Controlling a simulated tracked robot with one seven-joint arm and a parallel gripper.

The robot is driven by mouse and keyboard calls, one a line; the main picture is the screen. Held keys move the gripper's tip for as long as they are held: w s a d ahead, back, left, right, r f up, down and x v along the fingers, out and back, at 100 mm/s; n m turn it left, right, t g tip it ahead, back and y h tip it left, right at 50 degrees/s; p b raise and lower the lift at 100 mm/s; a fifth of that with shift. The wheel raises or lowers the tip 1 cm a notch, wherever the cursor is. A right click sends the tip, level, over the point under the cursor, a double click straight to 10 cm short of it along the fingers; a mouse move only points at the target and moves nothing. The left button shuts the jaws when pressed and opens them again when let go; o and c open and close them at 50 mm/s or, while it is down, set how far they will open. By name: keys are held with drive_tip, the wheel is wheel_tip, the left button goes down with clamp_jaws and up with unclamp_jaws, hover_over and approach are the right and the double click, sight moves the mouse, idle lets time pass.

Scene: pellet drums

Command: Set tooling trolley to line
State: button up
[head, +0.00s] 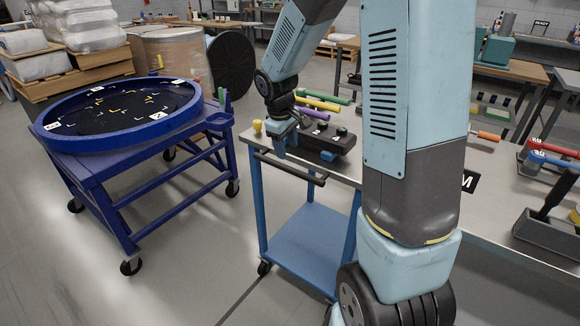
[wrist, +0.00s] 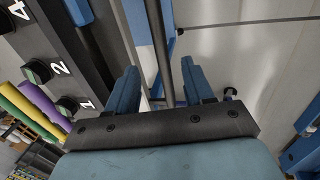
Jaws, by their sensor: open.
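The tooling trolley has a grey top (head: 342,172), blue legs and a blue lower shelf (head: 300,245). A dark handle bar (head: 292,169) sticks out along its near left end. My gripper (head: 287,147) is pointed down at this end, close to the handle. In the wrist view, my gripper (wrist: 159,88) is open, and the bar (wrist: 160,45) runs between its two blue fingers, apparently touching neither. A dark line (head: 240,301) runs on the floor by the trolley's foot. My arm hides the middle of the trolley, so I cannot tell where its top ends on the right.
A black numbered tool block (head: 325,138) with coloured handles stands on the top beside my gripper. A blue wheeled stand (head: 90,165) carrying a large round tray is at left. Drums (head: 172,55) and stacked sacks stand behind it. Floor between stand and trolley is clear.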

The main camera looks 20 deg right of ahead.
sight(290, 167)
drive_tip(key=f, duration=0.2)
drive_tip(key=d+f, duration=0.1)
drive_tip(key=f, duration=0.2)
drive_tip(key=w+f, duration=0.1)
drive_tip(key=f, duration=0.2)
drive_tip(key=shift+d+f, duration=0.2)
drive_tip(key=shift+f, duration=0.05)
drive_tip(key=shift+c, duration=0.4)
clamp_jaws()
